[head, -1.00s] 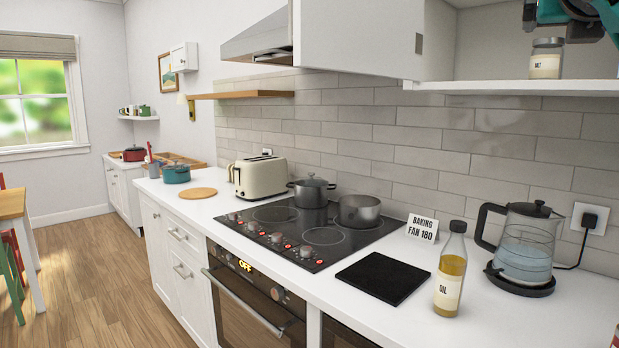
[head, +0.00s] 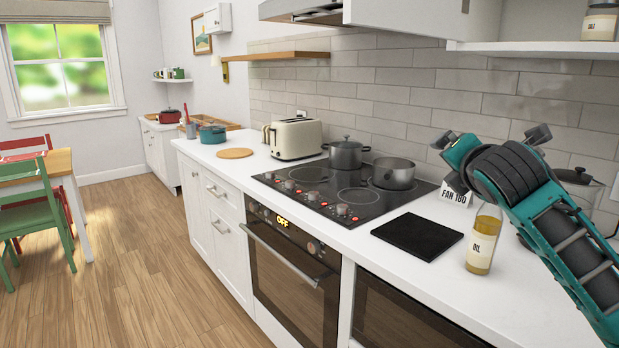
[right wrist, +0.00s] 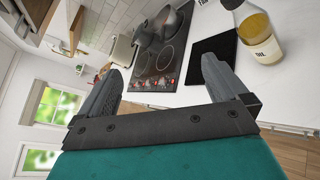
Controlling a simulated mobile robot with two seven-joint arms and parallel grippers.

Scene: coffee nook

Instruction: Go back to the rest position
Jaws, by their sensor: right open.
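My right arm comes in from the right in the head view, teal and black, raised above the counter in front of the kettle. My right gripper (right wrist: 162,80) is open and empty in the right wrist view, its two dark fingers spread apart. The counter with the hob (right wrist: 163,55) and the oil bottle (right wrist: 250,32) shows beyond the fingers. In the head view the salt jar (head: 599,22) stands on the upper right shelf (head: 540,50), apart from the arm. My left gripper is not in view.
The oil bottle (head: 483,240) stands beside a black mat (head: 417,236) on the counter, close to my right arm. Two pots sit on the hob (head: 320,194). The kettle (head: 578,178) is partly hidden behind the arm.

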